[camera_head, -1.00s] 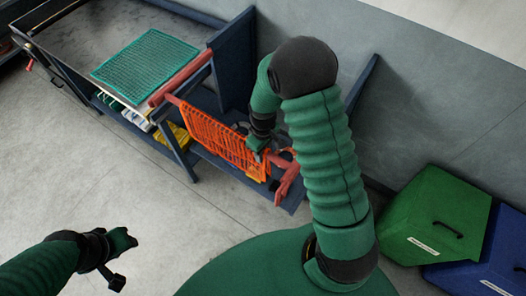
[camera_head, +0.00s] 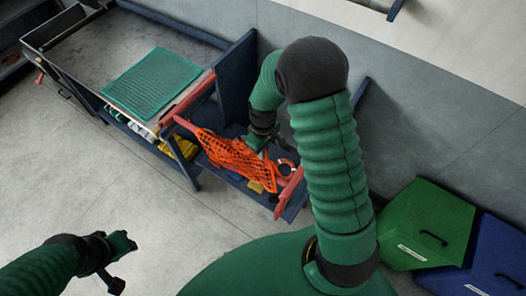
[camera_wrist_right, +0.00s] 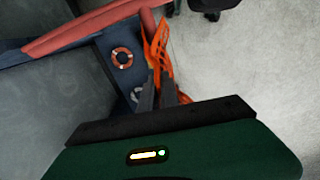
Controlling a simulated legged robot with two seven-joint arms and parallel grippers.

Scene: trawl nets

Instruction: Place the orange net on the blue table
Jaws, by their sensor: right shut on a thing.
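The orange net (camera_head: 232,157) hangs bunched and slanting in the gap between two red rails, over the low right section of the dark blue table (camera_head: 232,75). My right gripper (camera_head: 254,147) is at the net's upper edge and shut on it; my forearm partly hides that spot. In the right wrist view the net (camera_wrist_right: 158,55) rises narrow from between the fingers (camera_wrist_right: 165,90). My left gripper (camera_head: 122,258) is at the lower left, over bare floor, far from the net; its jaw opening is unclear.
A green net (camera_head: 152,83) lies flat on the grey tabletop, with bare top left of it. Red rails (camera_head: 188,97) border the gap. A ring buoy (camera_wrist_right: 122,58) lies on the low shelf. Green (camera_head: 432,215) and blue (camera_head: 487,262) lidded bins stand right.

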